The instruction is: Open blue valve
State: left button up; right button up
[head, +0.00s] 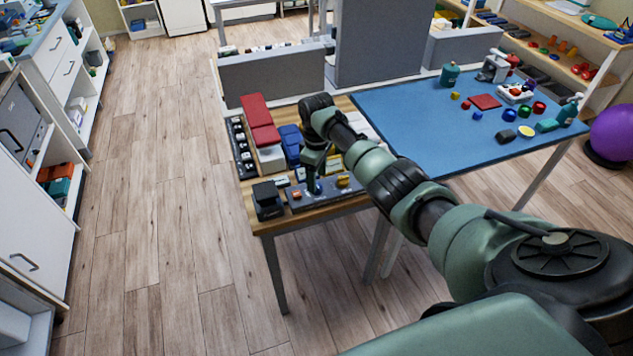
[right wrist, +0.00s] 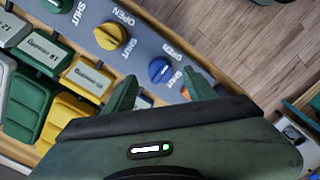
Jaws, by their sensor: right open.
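The blue valve (right wrist: 160,70) is a round knob on a grey panel (right wrist: 185,42) with OPEN and SHUT lettering. Which word its pale mark points to is too small to tell. My right gripper (right wrist: 159,80) is open, with one green finger on each side of the blue knob in the picture; whether they touch it I cannot tell. In the head view the right gripper (head: 314,178) points down over the panel (head: 328,197) at the table's near edge. A yellow knob (right wrist: 110,36) is beside the blue one, and a green knob (right wrist: 56,5) is farther along. My left gripper is out of view.
Green and yellow bins (right wrist: 66,112) stand close beside the panel. A black box (head: 268,200) is left of it, and red blocks (head: 259,120) are behind. A blue mat (head: 425,115) with small items covers the table's right part. The floor at left is clear.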

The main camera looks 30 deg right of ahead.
jog(key=shift+r, duration=2.35)
jog(key=shift+s+f, duration=0.1)
